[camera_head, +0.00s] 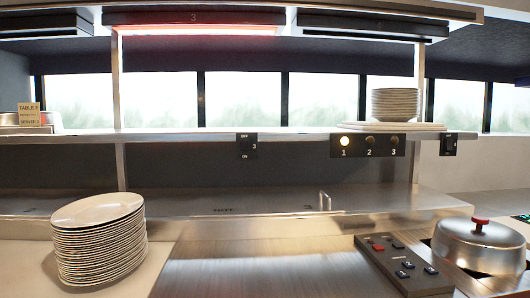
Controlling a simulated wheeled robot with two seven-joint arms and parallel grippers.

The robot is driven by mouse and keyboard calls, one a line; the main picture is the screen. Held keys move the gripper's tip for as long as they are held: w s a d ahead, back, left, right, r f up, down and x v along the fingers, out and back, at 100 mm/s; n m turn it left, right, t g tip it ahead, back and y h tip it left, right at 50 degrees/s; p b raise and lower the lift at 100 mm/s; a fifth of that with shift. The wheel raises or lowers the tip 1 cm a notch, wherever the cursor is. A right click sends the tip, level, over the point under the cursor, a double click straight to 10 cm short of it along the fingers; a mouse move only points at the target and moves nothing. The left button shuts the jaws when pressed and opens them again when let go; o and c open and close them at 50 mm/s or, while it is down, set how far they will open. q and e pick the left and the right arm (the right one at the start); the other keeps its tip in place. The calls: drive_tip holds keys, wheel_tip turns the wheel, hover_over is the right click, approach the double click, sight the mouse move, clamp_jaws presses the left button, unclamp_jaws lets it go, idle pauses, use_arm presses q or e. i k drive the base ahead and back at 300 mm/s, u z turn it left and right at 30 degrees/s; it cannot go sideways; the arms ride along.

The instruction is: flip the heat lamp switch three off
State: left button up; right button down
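The heat lamp switch three (248,146) is a small black plate on the front edge of the upper steel shelf. It is marked OFF at the top, ON at the bottom and 3 at the right. Its lever is too small to tell which way it points. The heat lamp (194,17) labelled 3 hangs at the top and glows red along its underside. Neither of my grippers is in view.
A black panel (367,145) numbered 1, 2, 3 has its first light lit. Another switch (449,144) sits to its right. Plates (98,240) are stacked at the front left. A domed lid (480,245) and a button box (404,266) stand at the right.

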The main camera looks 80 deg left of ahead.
sight(244, 144)
drive_tip(key=u, duration=2.7)
